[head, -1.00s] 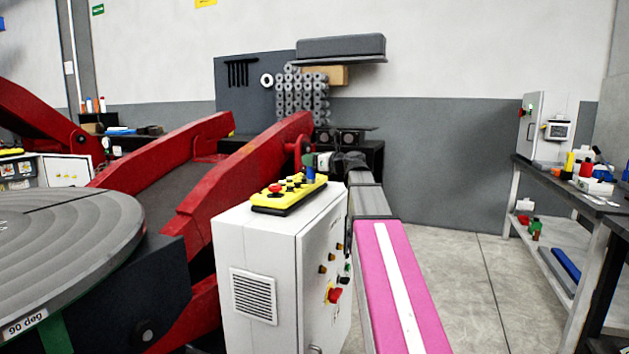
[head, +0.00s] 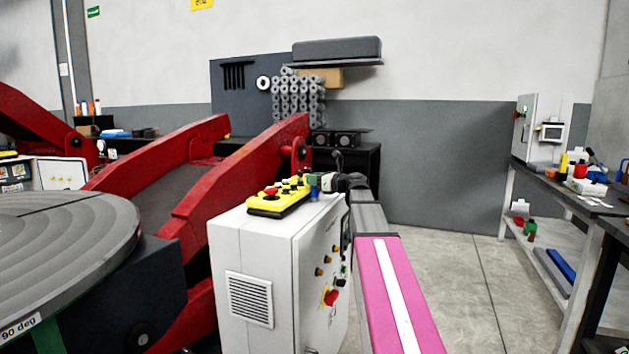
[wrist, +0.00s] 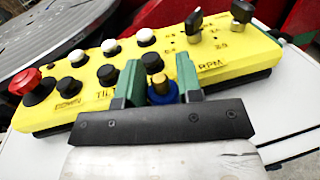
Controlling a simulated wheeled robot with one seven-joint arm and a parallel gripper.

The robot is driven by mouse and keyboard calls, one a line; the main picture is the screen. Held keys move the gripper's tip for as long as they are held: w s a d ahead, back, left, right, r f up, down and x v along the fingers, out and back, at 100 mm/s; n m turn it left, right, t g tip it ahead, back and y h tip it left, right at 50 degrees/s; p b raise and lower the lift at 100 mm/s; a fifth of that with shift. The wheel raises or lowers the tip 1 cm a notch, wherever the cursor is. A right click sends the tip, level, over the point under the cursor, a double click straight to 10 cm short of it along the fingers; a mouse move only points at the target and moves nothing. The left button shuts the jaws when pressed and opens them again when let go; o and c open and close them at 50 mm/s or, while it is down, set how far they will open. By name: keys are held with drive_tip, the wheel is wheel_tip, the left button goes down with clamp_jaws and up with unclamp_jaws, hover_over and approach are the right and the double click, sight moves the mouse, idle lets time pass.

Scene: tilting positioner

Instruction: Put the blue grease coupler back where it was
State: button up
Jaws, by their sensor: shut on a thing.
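The blue grease coupler (wrist: 163,92), with a brass-coloured top, is between the green fingers of my gripper (wrist: 158,78) in the wrist view. My gripper is shut on it. In the head view the blue coupler (head: 314,190) shows small and upright below my gripper (head: 317,181), over the right back part of the white cabinet's top (head: 300,212). It is beside the yellow pendant (head: 279,197). I cannot tell whether its base touches the cabinet top. The dark gripper body hides its lower part in the wrist view.
The yellow pendant (wrist: 150,75), with knobs, keys and a red button, lies right by my fingers. Red positioner arms (head: 240,175) rise behind the cabinet, and a round grey table (head: 65,235) is at left. A workbench (head: 560,185) stands at right.

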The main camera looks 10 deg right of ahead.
drive_tip(key=o, duration=1.1)
drive_tip(key=shift+f, duration=0.1)
drive_tip(key=shift+s, duration=0.1)
drive_tip(key=v, duration=1.1)
drive_tip(key=shift+s+d, duration=0.15)
drive_tip(key=shift+d, duration=0.05)
drive_tip(key=shift+c, duration=1.3)
drive_tip(key=shift+f+x, duration=0.2)
drive_tip(key=shift+x, duration=1.6)
drive_tip(key=shift+f+x, duration=0.2)
drive_tip(key=shift+x, duration=1.55)
drive_tip(key=shift+f+x, duration=0.2)
drive_tip(key=shift+x, duration=1.6)
